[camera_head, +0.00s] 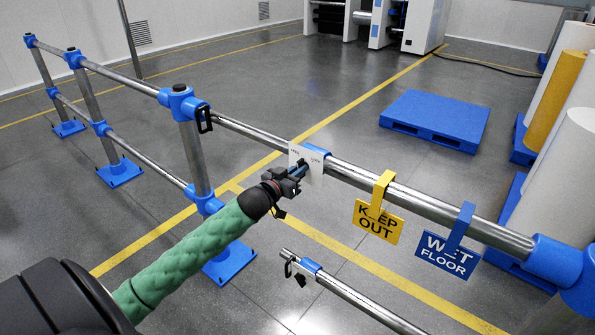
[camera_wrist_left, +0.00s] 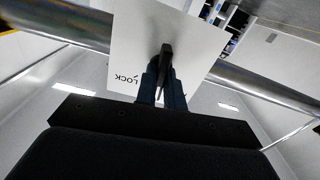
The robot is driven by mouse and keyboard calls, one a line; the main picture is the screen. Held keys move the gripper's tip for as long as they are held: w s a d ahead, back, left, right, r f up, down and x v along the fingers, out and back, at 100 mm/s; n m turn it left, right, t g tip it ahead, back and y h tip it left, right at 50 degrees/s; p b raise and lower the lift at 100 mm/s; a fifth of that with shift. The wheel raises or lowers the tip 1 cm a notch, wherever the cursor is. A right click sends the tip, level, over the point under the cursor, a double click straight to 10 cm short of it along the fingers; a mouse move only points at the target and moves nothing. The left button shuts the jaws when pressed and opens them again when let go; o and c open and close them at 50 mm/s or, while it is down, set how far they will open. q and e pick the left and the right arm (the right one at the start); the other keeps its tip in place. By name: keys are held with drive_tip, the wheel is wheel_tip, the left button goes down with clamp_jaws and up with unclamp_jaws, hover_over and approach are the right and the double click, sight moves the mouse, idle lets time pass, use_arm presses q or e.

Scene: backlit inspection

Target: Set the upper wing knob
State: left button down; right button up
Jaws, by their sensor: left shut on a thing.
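The upper wing knob (camera_wrist_left: 166,58) is a thin black wing on a white plate. The plate (camera_head: 316,172) is fixed at a blue clamp (camera_head: 318,150) on the upper rail, and the word LOCK shows on it in the left wrist view (camera_wrist_left: 120,80). My left gripper (camera_head: 303,168) is at the plate, its fingers on either side of the wing in the left wrist view (camera_wrist_left: 163,82), shut on it. In the head view the fingers hide most of the knob, so its angle is hard to tell there. My right gripper is out of view.
The steel upper rail (camera_head: 400,202) carries a yellow KEEP OUT sign (camera_head: 379,220) and a blue WET FLOOR sign (camera_head: 447,256). A lower rail (camera_head: 350,293) with another blue clamp (camera_head: 312,267) has a free end below my gripper.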

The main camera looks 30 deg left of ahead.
use_arm(q)
drive_tip(key=m, duration=1)
drive_tip(key=shift+d+b, duration=0.1)
drive_tip(key=shift+b, duration=0.25)
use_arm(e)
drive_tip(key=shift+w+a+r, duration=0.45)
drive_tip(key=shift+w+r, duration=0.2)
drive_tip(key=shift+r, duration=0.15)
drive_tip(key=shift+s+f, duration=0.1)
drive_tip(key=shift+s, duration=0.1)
use_arm(q)
drive_tip(key=c, duration=1.5)
unclamp_jaws()
drive_tip(key=shift+c, duration=0.2)
drive_tip(key=shift+o, duration=0.2)
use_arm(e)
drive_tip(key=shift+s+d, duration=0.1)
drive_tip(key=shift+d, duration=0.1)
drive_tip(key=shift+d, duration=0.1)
